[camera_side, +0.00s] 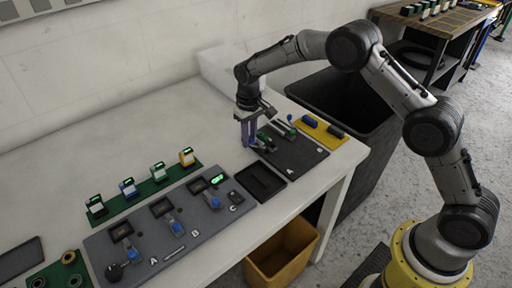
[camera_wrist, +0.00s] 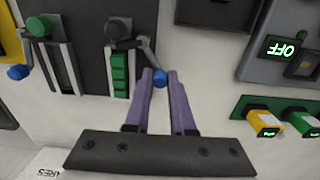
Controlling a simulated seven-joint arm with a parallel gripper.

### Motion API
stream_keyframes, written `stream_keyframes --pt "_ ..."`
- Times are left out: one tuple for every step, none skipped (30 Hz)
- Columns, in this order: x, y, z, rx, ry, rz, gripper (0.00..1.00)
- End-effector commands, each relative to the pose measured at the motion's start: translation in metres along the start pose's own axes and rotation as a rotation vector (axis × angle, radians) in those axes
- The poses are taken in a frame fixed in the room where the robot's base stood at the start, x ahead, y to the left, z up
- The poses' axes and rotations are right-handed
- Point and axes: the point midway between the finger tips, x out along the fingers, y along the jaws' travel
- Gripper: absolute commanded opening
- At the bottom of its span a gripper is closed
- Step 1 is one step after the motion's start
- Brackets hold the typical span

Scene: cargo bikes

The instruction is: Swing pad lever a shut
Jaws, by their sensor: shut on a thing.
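A dark plate (camera_side: 297,160) marked A lies at the right end of the white bench and carries two lever fixtures. In the wrist view, the nearer lever (camera_wrist: 146,48) has a blue knob (camera_wrist: 160,81) at its end. My gripper (camera_side: 248,143) has purple fingers, which also show in the wrist view (camera_wrist: 161,76). They are closed on the blue knob. A green ribbed pad (camera_wrist: 120,74) sits in the slot beside this lever, and the lever stands angled away from the pad. The other lever has its own blue knob (camera_wrist: 18,72).
A black tray (camera_side: 261,183) lies left of the plate, then a grey switch panel (camera_side: 150,228) and a green strip (camera_side: 147,188) with several small modules. A yellow board (camera_side: 320,129) lies behind the plate. Bins stand below the bench edge.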

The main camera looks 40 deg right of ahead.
Motion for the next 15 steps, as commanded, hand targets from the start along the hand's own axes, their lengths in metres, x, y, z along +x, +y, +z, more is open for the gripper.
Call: stream_keyframes --pt "0.0072 0.0029 0.0075 0.001 -0.029 0.006 0.00" --pt "0.0071 0.0028 0.0075 0.001 -0.029 0.005 0.00" --pt "0.0069 0.0026 0.0075 0.001 -0.029 0.005 0.00" --pt "0.0068 0.0025 0.0075 0.001 -0.028 0.005 0.00" --pt "0.0067 0.0024 0.0075 0.001 -0.028 0.005 0.00" --pt "0.0066 0.0023 0.0074 0.001 -0.028 0.005 0.00" --pt "0.0066 0.0024 0.0073 0.001 -0.028 0.005 0.00" --pt "0.0065 0.0027 0.0072 0.001 -0.028 0.004 0.00" --pt "0.0064 0.0033 0.0068 0.001 -0.027 0.004 0.00" --pt "0.0063 0.0041 0.0064 0.001 -0.027 0.004 0.00" --pt "0.0063 0.0050 0.0059 0.002 -0.027 0.004 0.00" --pt "0.0062 0.0066 0.0052 0.002 -0.026 0.004 0.00" --pt "0.0061 0.0079 0.0046 0.002 -0.026 0.004 0.00" --pt "0.0060 0.0094 0.0039 0.002 -0.026 0.004 0.00" --pt "0.0059 0.0112 0.0032 0.002 -0.026 0.004 0.00"
